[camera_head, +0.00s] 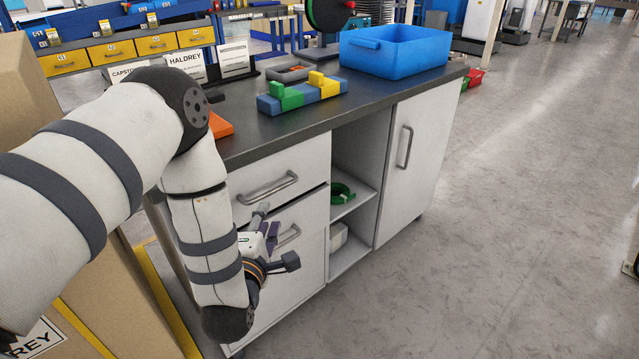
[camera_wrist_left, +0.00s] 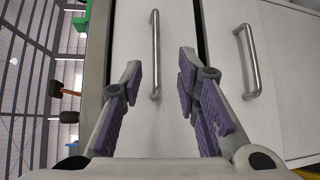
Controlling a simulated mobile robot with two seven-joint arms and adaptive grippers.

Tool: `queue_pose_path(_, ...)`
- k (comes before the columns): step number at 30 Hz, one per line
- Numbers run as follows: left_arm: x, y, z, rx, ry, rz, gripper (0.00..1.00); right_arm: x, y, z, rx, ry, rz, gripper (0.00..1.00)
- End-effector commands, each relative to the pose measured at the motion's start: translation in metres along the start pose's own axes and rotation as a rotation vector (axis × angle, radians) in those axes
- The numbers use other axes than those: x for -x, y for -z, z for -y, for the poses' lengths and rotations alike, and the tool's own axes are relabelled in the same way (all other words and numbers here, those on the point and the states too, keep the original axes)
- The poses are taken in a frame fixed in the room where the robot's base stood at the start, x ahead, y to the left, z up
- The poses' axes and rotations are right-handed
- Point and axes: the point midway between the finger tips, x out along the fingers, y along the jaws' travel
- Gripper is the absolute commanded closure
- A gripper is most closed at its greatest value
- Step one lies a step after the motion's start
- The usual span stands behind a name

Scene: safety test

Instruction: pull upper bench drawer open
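The upper bench drawer (camera_head: 305,165) is a pale grey front under the dark worktop, and it looks shut. Its metal bar handle (camera_head: 268,188) is in plain sight in the head view and stands upright in the left wrist view (camera_wrist_left: 155,55). My left gripper (camera_head: 275,238) is in front of the drawers, below the upper handle in the head view. In the left wrist view its purple-padded fingers (camera_wrist_left: 160,72) are spread, with the upper handle ahead between them, apart from both. The gripper is empty. My right gripper is not in view.
The lower drawer's handle (camera_head: 289,235) is close by, partly behind my gripper. Right of the drawers are an open shelf with a green item (camera_head: 341,193) and a cabinet door (camera_head: 420,165). A blue bin (camera_head: 395,52) and coloured blocks (camera_head: 300,93) sit on top. Cardboard boxes stand left.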

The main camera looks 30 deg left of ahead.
Motion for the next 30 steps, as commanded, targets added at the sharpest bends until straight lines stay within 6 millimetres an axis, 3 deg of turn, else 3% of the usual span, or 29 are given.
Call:
queue_pose_path(5, -0.022, 0.0, -0.004, 0.017, -0.017, -0.002, 0.7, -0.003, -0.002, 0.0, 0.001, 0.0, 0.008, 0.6)
queue_pose_path(12, -0.084, 0.001, -0.002, 0.013, -0.014, -0.002, 0.7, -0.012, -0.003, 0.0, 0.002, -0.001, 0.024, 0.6)
queue_pose_path(16, -0.107, 0.001, -0.002, 0.013, -0.011, -0.003, 0.7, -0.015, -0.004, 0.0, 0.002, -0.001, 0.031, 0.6)
queue_pose_path(21, -0.121, 0.001, -0.003, 0.013, -0.009, -0.002, 0.7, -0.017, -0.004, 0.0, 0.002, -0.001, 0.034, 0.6)
queue_pose_path(28, -0.122, 0.0, -0.004, 0.013, -0.01, -0.002, 0.7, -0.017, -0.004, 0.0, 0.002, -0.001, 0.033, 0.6)
queue_pose_path(30, -0.122, 0.0, -0.004, 0.013, -0.01, -0.002, 0.86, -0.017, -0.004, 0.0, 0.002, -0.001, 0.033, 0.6)
